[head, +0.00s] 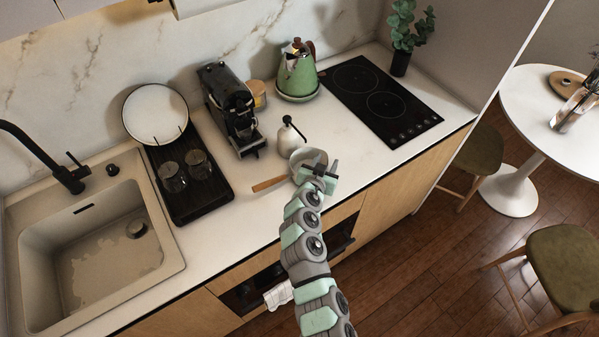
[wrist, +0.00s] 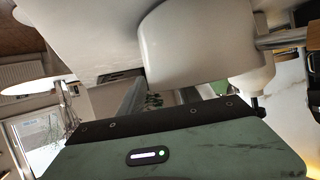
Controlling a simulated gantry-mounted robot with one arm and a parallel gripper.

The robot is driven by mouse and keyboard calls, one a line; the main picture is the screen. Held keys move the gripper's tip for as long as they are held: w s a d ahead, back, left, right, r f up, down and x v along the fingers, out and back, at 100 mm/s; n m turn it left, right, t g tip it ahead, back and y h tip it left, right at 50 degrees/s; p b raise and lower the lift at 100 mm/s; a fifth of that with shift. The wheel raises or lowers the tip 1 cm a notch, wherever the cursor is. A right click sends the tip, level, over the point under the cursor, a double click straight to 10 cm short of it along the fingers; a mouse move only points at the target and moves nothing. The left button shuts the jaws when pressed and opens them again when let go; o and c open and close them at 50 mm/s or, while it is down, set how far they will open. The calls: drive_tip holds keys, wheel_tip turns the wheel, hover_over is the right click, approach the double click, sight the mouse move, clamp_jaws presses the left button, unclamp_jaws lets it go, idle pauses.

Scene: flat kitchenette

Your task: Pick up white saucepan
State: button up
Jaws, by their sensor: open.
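The white saucepan (head: 301,156) stands on the countertop near its front edge, with its wooden handle (head: 268,184) pointing left. In the wrist view, the saucepan's white rounded side (wrist: 200,42) fills the upper middle and its handle (wrist: 285,39) shows at the right. My gripper (head: 319,172) is at the saucepan's front right side and covers part of it in the head view. In the wrist view its fingers are apart, close to the saucepan's wall. I cannot tell whether they touch it.
A black coffee machine (head: 232,112) and a black tray (head: 187,187) with glasses are to the left. A green kettle (head: 297,73) and black cooktop (head: 381,101) are behind and right. Bare countertop lies right of the saucepan.

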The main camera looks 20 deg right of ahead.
clamp_jaws()
idle(0.3)
drive_tip(key=shift+f, duration=0.1)
idle(1.0)
